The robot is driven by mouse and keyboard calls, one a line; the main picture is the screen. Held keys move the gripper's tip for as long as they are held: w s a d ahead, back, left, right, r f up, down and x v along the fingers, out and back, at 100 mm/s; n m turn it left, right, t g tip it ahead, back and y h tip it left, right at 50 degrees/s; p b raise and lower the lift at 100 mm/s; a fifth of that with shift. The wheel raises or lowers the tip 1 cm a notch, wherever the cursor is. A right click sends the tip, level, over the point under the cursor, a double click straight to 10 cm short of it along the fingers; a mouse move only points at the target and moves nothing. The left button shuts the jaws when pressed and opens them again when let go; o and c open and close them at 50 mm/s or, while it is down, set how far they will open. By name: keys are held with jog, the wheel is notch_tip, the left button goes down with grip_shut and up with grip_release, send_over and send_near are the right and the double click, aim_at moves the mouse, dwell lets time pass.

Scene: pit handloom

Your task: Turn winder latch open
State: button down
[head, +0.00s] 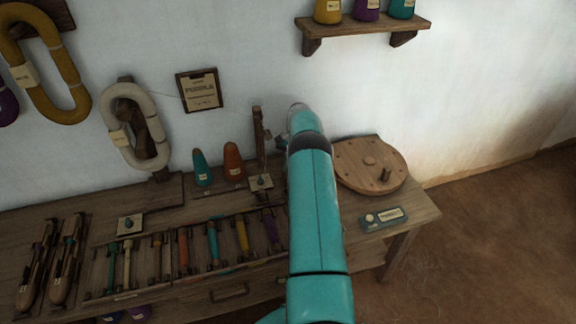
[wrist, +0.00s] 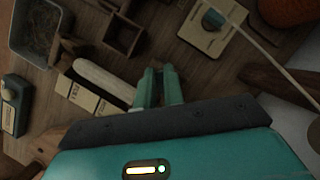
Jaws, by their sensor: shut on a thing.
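My gripper (wrist: 160,78) shows in the wrist view with its two teal fingers close together, shut on a small part that I take to be the winder latch. That part is mostly hidden between the fingers, so its angle cannot be told. A round wooden disc (head: 352,162) with a peg stands on the bench, right of my arm.
A teal box with a label (head: 384,217) sits at the bench's right end. A plate with a teal knob (wrist: 213,24) lies beyond the fingers. An upright wooden post (head: 259,140), orange cone (head: 233,161) and teal cone (head: 201,168) stand left of my arm. Several bobbins fill a rack.

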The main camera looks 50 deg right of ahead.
jog(key=n, duration=0.2)
jog(key=n+g+h, duration=0.1)
jog(key=n, duration=0.1)
jog(key=shift+n+g, duration=0.3)
jog(key=n+g+h, duration=0.1)
jog(key=n, duration=0.3)
jog(key=shift+s+d+n, duration=0.1)
jog(key=shift+n, duration=0.3)
jog(key=c, duration=1.5)
grip_release()
